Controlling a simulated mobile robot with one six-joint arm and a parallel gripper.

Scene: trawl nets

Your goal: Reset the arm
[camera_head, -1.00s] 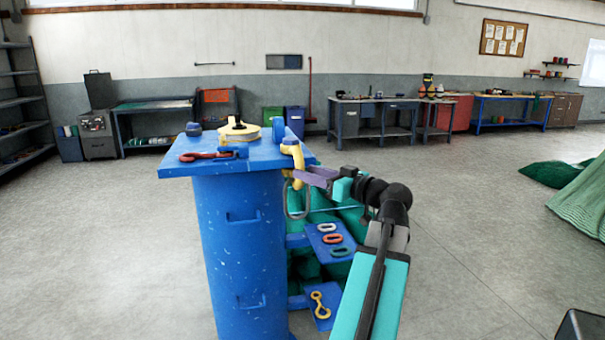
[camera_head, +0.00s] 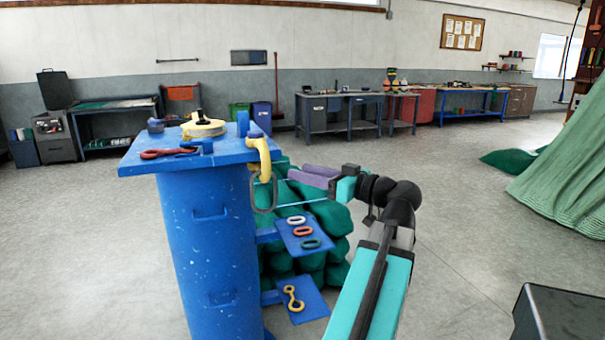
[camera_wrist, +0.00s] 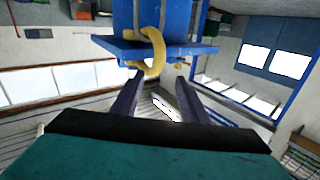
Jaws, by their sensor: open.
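My arm reaches in from the lower right of the head view, with teal and black links. My gripper (camera_head: 296,176) has two purple fingers, spread apart with nothing between them. A yellow hook (camera_head: 262,155) sits at the right edge of the blue stand (camera_head: 213,250), and a dark grey link (camera_head: 264,193) hangs from it. The fingertips are to the right of the hook, with a gap. In the wrist view the yellow hook (camera_wrist: 156,52) lies beyond the open fingers (camera_wrist: 158,82).
On the blue stand's top are a cream spool (camera_head: 203,128) and a red shackle (camera_head: 165,153). Two low blue shelves hold coloured links (camera_head: 303,231) and a yellow piece (camera_head: 292,298). Green bundles (camera_head: 335,220) stand behind. A green net (camera_head: 565,170) hangs right. The floor between is clear.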

